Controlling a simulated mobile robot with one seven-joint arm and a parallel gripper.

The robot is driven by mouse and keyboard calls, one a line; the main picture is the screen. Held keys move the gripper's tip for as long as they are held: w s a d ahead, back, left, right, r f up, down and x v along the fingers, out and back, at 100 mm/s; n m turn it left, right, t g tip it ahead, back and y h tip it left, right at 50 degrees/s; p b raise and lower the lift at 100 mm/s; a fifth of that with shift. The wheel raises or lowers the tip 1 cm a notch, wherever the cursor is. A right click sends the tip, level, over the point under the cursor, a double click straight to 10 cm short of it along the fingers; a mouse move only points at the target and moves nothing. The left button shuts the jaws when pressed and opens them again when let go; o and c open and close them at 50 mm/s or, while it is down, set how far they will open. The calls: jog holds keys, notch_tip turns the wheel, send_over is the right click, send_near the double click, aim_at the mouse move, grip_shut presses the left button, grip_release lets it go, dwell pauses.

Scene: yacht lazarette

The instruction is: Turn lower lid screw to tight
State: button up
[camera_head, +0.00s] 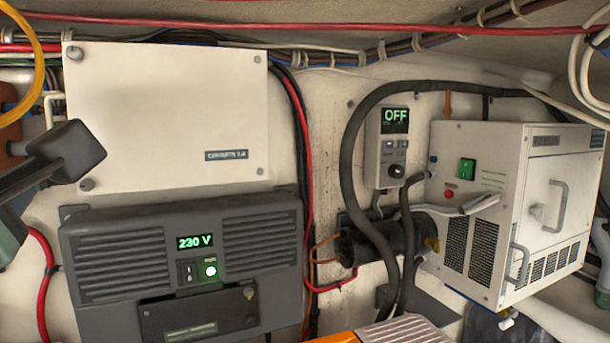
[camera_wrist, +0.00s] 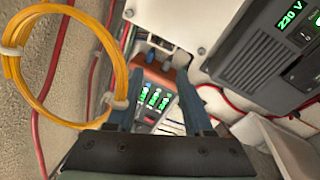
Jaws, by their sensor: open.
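A white lid panel (camera_head: 165,115) is on the wall at the upper left, with a screw at each corner. Its lower left screw (camera_head: 87,185) and lower right screw (camera_head: 261,171) show in the head view. A corner screw of the panel (camera_wrist: 201,50) also shows in the wrist view. The dark unit below has a lower cover with a screw (camera_head: 249,293); which screw is meant I cannot tell. My gripper (camera_wrist: 154,90) is open and empty in the wrist view, apart from any screw. My arm enters the head view from the left; the fingers there are not clear.
The dark 230 V unit (camera_head: 130,235) juts out below the panel. A yellow cable coil (camera_wrist: 22,75) hangs close by my gripper's left. Red cables (camera_head: 303,150) run along the wall. A white machine (camera_head: 505,165) and black hoses stand at right.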

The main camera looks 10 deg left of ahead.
notch_tip(320, 180, down, 5)
jog(key=w+n+h, duration=0.2)
jog(key=n+h, duration=0.1)
jog(key=p, duration=0.5)
send_near(87, 185)
jog(key=shift+n, duration=0.4)
jog(key=x, duration=0.6)
jog(key=shift+w+a+r, duration=0.1)
jog(key=shift+w+r, duration=0.05)
jog(key=shift+w, duration=0.05)
jog(key=shift+w+a, duration=0.35)
jog(key=shift+w, duration=0.2)
jog(key=shift+c, duration=0.2)
grip_shut()
